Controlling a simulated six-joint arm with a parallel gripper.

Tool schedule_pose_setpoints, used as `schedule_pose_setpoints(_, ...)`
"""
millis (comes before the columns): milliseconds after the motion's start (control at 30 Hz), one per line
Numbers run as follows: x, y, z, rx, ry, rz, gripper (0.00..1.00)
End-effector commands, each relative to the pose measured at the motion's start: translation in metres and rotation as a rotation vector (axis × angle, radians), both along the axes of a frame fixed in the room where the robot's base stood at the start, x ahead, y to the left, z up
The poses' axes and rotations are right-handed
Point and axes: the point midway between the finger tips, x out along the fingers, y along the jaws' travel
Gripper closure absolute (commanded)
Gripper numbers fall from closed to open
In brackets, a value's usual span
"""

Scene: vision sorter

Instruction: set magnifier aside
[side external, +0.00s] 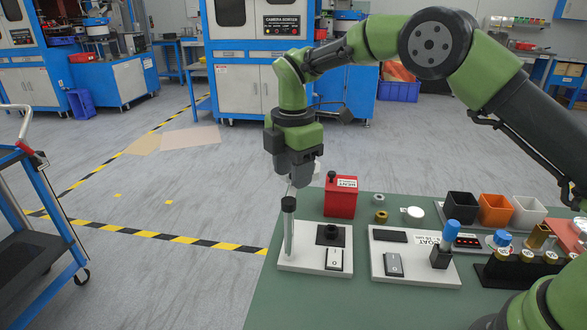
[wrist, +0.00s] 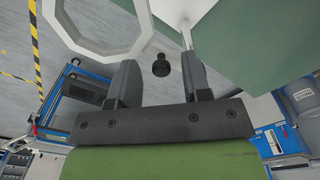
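No magnifier can be named with certainty. A pale octagonal ring (wrist: 136,38) fills the upper left of the wrist view, with grey floor visible through it; it may be the magnifier's frame. My gripper (side external: 291,184) points down above a dark-topped post (side external: 289,204) on the left white panel (side external: 300,264). In the wrist view my gripper (wrist: 160,82) has its two dark fingers apart, with no object clearly clamped between them. A small black knob (wrist: 161,68) shows in the gap beyond the fingers. How near it is to them is unclear.
A red box (side external: 341,198) stands behind the left panel. Black, orange and white bins (side external: 495,211) stand at the back right. The green mat (side external: 330,308) is clear in front.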

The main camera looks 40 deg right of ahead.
Motion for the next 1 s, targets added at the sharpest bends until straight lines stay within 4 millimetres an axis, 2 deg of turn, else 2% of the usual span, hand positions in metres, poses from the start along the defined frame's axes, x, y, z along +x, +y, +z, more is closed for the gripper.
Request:
schedule_pose_setpoints(267,0.0,-0.001,0.002,-0.001,0.003,-0.002,0.56)
schedule_pose_setpoints(367,0.0,-0.001,0.013,-0.001,0.001,-0.002,0.56)
schedule_pose_setpoints(700,0.0,0.0,0.079,0.001,-0.002,-0.002,0.56)
schedule_pose_setpoints(1000,-0.001,0.0,0.098,-0.001,0.001,-0.001,0.56)
